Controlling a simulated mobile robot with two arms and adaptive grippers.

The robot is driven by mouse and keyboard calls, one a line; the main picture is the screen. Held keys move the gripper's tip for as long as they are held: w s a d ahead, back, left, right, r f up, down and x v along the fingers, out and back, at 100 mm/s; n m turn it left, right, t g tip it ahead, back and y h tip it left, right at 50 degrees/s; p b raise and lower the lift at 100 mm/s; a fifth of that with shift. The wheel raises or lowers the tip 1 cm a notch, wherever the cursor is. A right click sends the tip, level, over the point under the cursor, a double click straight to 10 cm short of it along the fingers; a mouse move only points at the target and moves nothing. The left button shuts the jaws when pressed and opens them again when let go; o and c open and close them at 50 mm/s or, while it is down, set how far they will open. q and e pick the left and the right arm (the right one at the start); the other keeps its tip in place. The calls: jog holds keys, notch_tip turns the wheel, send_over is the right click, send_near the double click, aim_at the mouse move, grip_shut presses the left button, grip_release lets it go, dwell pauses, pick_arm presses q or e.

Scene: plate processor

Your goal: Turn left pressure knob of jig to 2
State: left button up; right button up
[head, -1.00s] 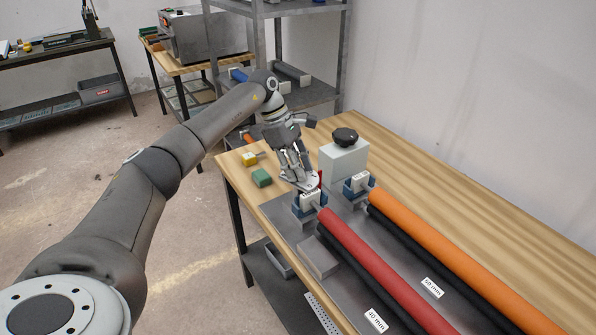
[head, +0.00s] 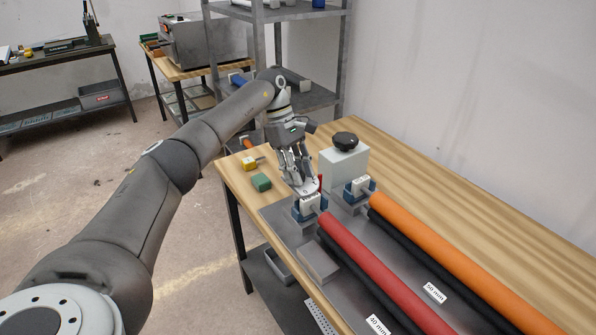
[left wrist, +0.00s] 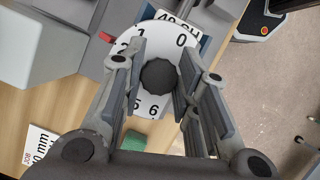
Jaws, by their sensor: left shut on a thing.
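The left pressure knob is a black knurled grip (left wrist: 158,77) on a white numbered dial (left wrist: 152,42), seen in the left wrist view. A red pointer (left wrist: 106,37) stands at the dial's left edge, close to the 2. In the head view the dial (head: 307,190) sits on top of the blue and white block (head: 306,208) at the far end of the red roller (head: 370,262). My left gripper (head: 303,184) points down over it. In the left wrist view its fingers (left wrist: 155,84) are shut on the knob from both sides. My right gripper is out of view.
A second blue and white block (head: 358,190) joins the orange roller (head: 440,250). A grey box with a black knob (head: 345,160) stands behind. Yellow (head: 250,163) and green blocks (head: 261,182) lie on the wooden table (head: 470,210). The table's right side is clear.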

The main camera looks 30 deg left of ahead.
pick_arm(q)
jog(key=shift+r, duration=0.1)
jog(key=o, duration=1)
jog(key=v, duration=1.2)
